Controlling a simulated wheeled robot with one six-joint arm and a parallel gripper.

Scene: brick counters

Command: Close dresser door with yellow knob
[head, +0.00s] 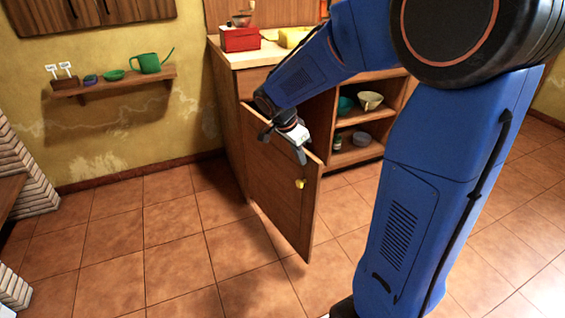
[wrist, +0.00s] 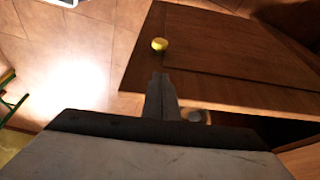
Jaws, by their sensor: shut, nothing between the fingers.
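The dresser door (head: 272,183) is brown wood and stands swung open, out from the dresser (head: 228,115). It also shows in the wrist view (wrist: 235,60). Its yellow knob (head: 299,183) is near the free edge; in the wrist view the knob (wrist: 159,44) is just beyond my fingertips. My gripper (head: 301,158) is shut and empty, close to the door's upper part near the free edge. In the wrist view my gripper (wrist: 161,78) points toward the knob with a gap between them. I cannot tell whether the fingers touch the door.
Open shelves (head: 356,135) with bowls are right of the door. A red box (head: 240,39) stands on the counter. A wall shelf (head: 115,82) holds a green watering can (head: 151,63). The tiled floor (head: 150,240) left of the door is clear.

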